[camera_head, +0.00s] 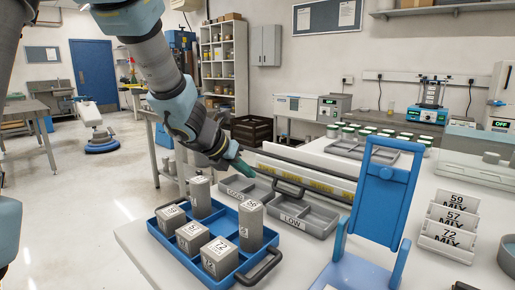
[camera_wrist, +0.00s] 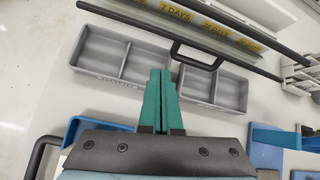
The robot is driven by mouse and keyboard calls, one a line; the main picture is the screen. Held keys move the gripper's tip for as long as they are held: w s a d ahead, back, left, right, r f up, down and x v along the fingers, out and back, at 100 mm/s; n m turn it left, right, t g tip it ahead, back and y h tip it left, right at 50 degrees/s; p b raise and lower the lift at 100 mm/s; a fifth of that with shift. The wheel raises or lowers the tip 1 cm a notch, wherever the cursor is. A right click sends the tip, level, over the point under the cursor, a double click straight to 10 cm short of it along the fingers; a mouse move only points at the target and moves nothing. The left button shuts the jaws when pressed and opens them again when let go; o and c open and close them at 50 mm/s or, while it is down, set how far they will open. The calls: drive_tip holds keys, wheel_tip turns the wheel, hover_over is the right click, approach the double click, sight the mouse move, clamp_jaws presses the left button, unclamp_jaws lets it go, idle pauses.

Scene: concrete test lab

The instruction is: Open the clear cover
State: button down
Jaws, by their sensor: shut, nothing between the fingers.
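A long, low rack (camera_head: 310,172) with yellow day labels crosses the table; it also shows at the top of the wrist view (camera_wrist: 150,28). A dark-edged panel, which seems to be the clear cover, lies along it, with a black loop handle (camera_head: 289,187) on its near side. The handle (camera_wrist: 198,56) is just ahead and right of my fingertips in the wrist view. The cover looks closed, but its clear part is hard to make out. My gripper (camera_head: 248,171) has teal fingers, shut and empty, pointing toward the rack (camera_wrist: 160,72). It appears apart from the handle.
Two grey divided trays, one (camera_head: 297,219) marked LOW, lie before the rack. A blue tray (camera_head: 176,250) of grey blocks stands at the near left. A tall blue stand (camera_head: 380,200) and numbered MIX cards (camera_head: 447,243) are on the right. Open floor lies left.

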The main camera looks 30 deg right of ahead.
drive_tip(key=w+a+m+y+p, duration=0.1)
drive_tip(key=a+m, duration=0.1)
drive_tip(key=b, duration=0.2)
approach(258, 194)
drive_tip(key=shift+m, duration=0.3)
drive_tip(key=x, duration=0.6)
drive_tip(key=shift+w+d+f, duration=0.1)
drive_tip(key=shift+d+f, duration=0.15)
drive_tip(key=shift+d, duration=0.05)
drive_tip(key=r+p, duration=0.1)
drive_tip(key=d+r+p, duration=0.1)
drive_tip(key=r, duration=0.1)
drive_tip(key=shift+w+r+p, duration=0.1)
drive_tip(key=shift+r+p, duration=0.05)
drive_tip(key=shift+p, duration=0.25)
drive_tip(key=shift+w+d+r+p, duration=0.1)
drive_tip(key=shift+d+r+p, duration=0.25)
drive_tip(key=shift+d+r, duration=0.05)
